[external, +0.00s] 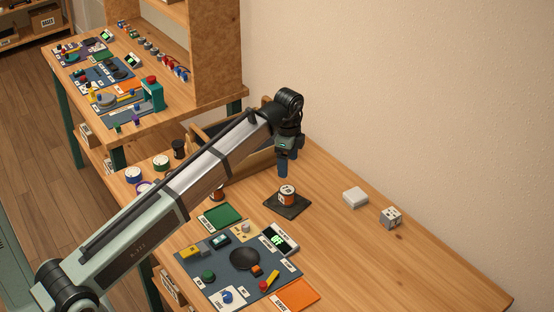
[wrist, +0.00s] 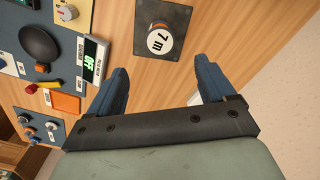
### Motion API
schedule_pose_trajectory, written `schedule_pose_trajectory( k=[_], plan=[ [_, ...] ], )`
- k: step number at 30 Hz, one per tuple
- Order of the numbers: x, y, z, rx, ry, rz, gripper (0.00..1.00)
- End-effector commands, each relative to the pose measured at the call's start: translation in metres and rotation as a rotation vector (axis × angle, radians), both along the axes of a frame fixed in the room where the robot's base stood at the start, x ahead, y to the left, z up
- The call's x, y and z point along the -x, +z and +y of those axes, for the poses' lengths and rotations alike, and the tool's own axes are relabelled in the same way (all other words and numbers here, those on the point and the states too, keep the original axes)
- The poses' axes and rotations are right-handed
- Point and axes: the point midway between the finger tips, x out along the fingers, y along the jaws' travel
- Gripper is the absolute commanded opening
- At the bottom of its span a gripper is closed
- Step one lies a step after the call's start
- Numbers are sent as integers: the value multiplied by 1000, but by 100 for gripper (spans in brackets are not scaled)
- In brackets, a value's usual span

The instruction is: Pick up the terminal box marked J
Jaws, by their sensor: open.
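Two small pale boxes lie on the right part of the bench in the external view: a plain white one (external: 355,197) and a whitish one with dark spots (external: 391,217). I cannot read a J on either, and cannot tell which is the terminal box. My gripper (external: 287,166) is open and empty, pointing down above the bench, to the left of both boxes. In the wrist view its two blue fingers (wrist: 161,66) stand apart with only bare wood between them.
A spool marked 7 m (wrist: 160,40) stands on a dark square pad (external: 298,210) below my gripper. A control panel (external: 210,285) with a dial and display lies in front, beside a green tray (external: 220,217) and an orange pad (external: 296,295). The bench around the pale boxes is clear.

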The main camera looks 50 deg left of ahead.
Motion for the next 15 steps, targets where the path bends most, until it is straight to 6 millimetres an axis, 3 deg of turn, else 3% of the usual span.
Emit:
schedule_pose_trajectory(
  k=[5,8,11,15],
  plan=[
    [0,0,-2,0,-2,0,83],
    [-2,0,-14,0,-18,0,83],
    [-6,-2,-41,1,-56,3,83],
    [-25,-7,-100,2,-134,13,83]
  ],
)
